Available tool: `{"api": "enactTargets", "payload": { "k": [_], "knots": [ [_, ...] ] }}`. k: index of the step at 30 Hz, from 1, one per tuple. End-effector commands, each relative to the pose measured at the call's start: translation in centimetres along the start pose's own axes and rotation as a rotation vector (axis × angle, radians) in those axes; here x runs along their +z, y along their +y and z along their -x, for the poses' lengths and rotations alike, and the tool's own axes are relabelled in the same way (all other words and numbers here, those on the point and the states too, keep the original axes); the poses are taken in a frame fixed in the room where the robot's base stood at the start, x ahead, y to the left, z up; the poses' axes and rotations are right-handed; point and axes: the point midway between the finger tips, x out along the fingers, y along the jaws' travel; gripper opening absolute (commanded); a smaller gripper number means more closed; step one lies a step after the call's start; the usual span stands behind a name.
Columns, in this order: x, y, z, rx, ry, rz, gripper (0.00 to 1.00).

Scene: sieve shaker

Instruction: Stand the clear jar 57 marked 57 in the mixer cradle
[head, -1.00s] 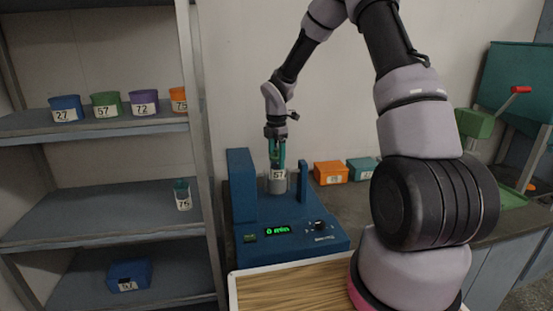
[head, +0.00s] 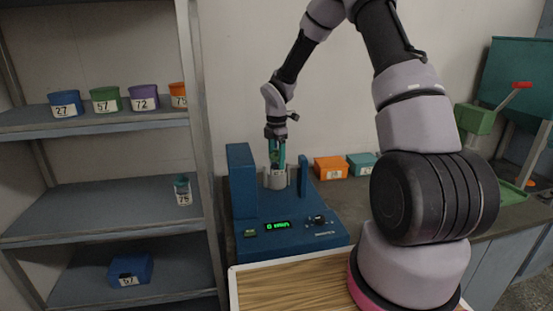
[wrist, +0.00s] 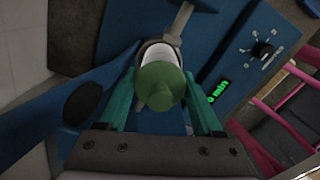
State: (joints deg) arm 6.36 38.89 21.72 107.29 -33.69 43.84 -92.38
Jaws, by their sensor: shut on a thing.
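The clear jar 57 shows in the wrist view as a green round lid over a pale body (wrist: 160,86). It is between the teal fingers of my gripper (wrist: 158,92), which are shut on it. In the head view my gripper (head: 277,158) points straight down over the blue mixer (head: 290,222). The jar's lower part is inside the grey mixer cradle (head: 275,181), and its label is mostly hidden. The jar looks upright. Whether it touches the cradle floor cannot be seen.
Blue posts (head: 241,183) flank the cradle. Orange (head: 331,169) and teal bins stand behind on the right. A wood-topped tray (head: 295,287) is in front. The left shelf holds numbered bins and another jar marked 75 (head: 183,190).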

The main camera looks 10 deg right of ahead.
Motion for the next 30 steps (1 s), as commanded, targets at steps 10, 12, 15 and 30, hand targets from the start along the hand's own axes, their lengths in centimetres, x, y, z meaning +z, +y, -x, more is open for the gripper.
{"api": "enactTargets", "payload": {
  "k": [10,12,15,30],
  "knots": [
    [0.0,0.0,-0.1,0.0,0.0,0.0,0.05],
    [0.0,0.0,-0.3,0.0,0.0,0.0,0.05],
    [0.0,0.0,-0.6,0.0,0.0,0.0,0.05],
    [0.0,0.0,-1.2,0.001,0.0,0.0,0.05]
  ]
}}
